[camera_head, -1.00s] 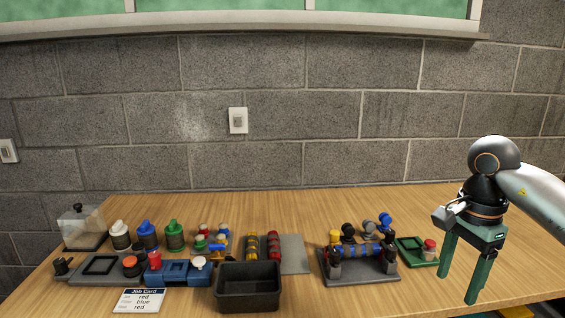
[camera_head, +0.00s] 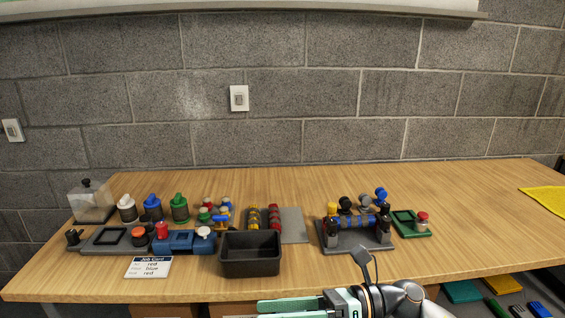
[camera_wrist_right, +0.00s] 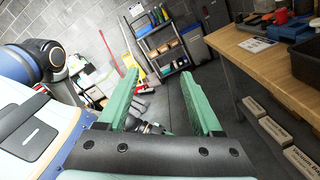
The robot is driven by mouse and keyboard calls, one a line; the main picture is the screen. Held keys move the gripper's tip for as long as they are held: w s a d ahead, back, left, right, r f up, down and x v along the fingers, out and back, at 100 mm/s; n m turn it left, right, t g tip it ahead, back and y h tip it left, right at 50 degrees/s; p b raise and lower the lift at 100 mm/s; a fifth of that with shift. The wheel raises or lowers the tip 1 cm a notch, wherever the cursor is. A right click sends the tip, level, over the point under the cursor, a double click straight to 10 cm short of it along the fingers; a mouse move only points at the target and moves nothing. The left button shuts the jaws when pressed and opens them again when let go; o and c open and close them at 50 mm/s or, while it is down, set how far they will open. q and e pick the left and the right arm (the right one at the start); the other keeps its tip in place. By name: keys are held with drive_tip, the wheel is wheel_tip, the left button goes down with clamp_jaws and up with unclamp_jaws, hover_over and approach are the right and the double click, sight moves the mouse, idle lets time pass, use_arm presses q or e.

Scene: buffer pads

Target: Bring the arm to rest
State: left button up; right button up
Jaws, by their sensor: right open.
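My right gripper (camera_head: 285,307) is at the bottom edge of the head view, in front of the table's front edge, pointing left. Its lower part is cut off by the frame. In the right wrist view its two green fingers (camera_wrist_right: 162,95) stand apart with nothing between the tips. My left gripper does not show clearly in either view.
The wooden table (camera_head: 470,220) holds a black bin (camera_head: 250,254), a job card (camera_head: 149,267), a grey rack (camera_head: 355,240), a green tray (camera_head: 410,224) and several coloured bottles. The table's right part is mostly clear. Shelves (camera_wrist_right: 165,45) stand beyond the gripper.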

drive_tip(key=w+d+f+m+t+h, duration=0.35)
drive_tip(key=m+t, duration=0.55)
drive_tip(key=m, duration=0.5)
drive_tip(key=w+d+f+m+t+h, duration=0.2)
drive_tip(key=d+f+m+t, duration=0.15)
drive_tip(key=m+t, duration=0.8)
drive_tip(key=s+d+f+m+g+h, duration=0.2)
drive_tip(key=s+d+f+m+h, duration=0.15)
drive_tip(key=f+m, duration=0.4)
drive_tip(key=s+d+f+m+g+h, duration=0.2)
drive_tip(key=f+m+g+h, duration=0.15)
drive_tip(key=f+m, duration=0.4)
drive_tip(key=s+d+f+m+g+h, duration=0.2)
drive_tip(key=s+f+m+g, duration=0.25)
drive_tip(key=s+f, duration=0.6)
use_arm(q)
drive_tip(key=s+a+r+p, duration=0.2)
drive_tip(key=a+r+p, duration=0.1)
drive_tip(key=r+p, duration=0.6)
drive_tip(key=p, duration=0.3)
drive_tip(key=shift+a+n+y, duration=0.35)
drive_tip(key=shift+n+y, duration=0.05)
use_arm(e)
drive_tip(key=s+d+r+m+h, duration=0.1)
drive_tip(key=s+d+r, duration=0.1)
drive_tip(key=r, duration=0.7)
drive_tip(key=shift+d+r, duration=0.35)
drive_tip(key=shift+d, duration=0.35)
